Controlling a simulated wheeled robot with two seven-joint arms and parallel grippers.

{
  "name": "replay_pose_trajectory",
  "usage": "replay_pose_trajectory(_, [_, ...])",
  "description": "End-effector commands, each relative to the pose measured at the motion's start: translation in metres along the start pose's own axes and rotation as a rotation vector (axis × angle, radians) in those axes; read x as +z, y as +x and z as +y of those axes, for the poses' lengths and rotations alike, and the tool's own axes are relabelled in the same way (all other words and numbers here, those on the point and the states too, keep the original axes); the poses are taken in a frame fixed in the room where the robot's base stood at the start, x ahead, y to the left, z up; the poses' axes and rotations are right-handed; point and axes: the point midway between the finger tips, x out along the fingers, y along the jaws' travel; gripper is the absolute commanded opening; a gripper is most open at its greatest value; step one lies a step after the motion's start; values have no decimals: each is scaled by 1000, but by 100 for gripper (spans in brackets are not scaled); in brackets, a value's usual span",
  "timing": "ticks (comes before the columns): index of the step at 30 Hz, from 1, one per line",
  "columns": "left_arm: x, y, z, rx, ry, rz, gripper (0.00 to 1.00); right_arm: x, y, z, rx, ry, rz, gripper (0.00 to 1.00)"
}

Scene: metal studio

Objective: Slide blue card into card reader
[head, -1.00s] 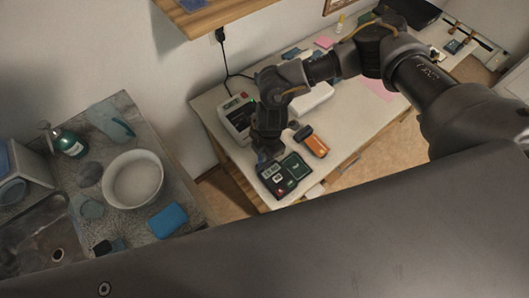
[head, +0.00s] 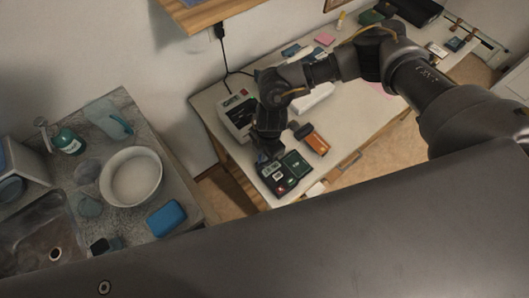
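A dark device (head: 280,179) with a small display, a red mark and a green panel (head: 295,163) lies at the near left corner of the white table; it looks like the card reader. My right gripper (head: 265,157) points down at the device's far left edge, right beside or over it; I cannot tell whether they touch. Its fingers are too small and dark to tell open from shut. No blue card can be made out at the gripper. A small flat blue item (head: 290,50) lies at the table's back, not clearly a card. My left gripper is out of view.
An orange-and-black item (head: 312,139) lies right of the gripper. The sink counter on the left holds a white bowl (head: 133,202) and a blue sponge-like block (head: 166,218). Table space (head: 350,120) farther right is clear.

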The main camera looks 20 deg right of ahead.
Motion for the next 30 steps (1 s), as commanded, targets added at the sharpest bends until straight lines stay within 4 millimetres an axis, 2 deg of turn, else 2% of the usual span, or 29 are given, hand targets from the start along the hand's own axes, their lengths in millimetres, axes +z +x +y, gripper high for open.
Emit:
replay_pose_trajectory(20, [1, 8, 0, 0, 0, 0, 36, 2, 14, 0, 0, 2, -1, 0])
replay_pose_trajectory(27, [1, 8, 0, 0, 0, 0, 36, 2, 13, 0, 0, 1, -1, 0])
replay_pose_trajectory(30, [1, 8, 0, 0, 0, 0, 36, 2, 13, 0, 0, 1, -1, 12])
